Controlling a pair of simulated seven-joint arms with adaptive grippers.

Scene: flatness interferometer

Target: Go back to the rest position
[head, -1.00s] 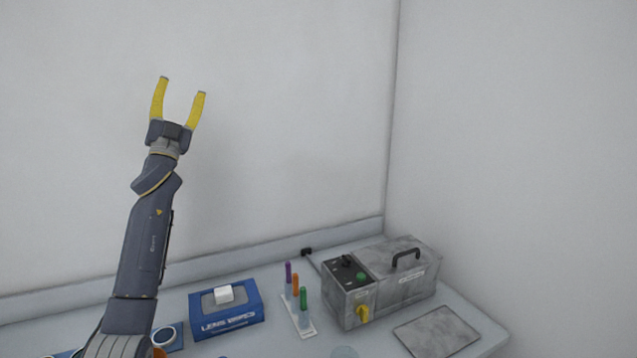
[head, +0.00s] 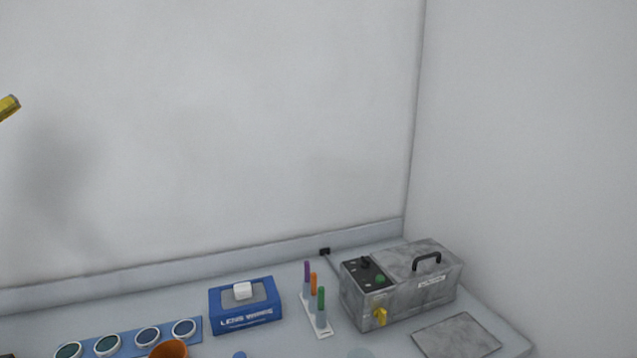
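Only one yellow fingertip (head: 9,107) of my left gripper shows, at the left edge of the head view, high against the wall and well above the table. The rest of that gripper is cut off, so its opening cannot be judged. Nothing is seen at that fingertip. My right gripper is not in the view.
On the table stand a blue lens-wipes box (head: 245,317), a white rack (head: 323,331) with purple, orange and green markers, and a grey metal instrument (head: 402,283). A blue strip (head: 128,347) holds several round lenses, beside an orange cup (head: 169,349). A grey plate (head: 456,336) lies at right.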

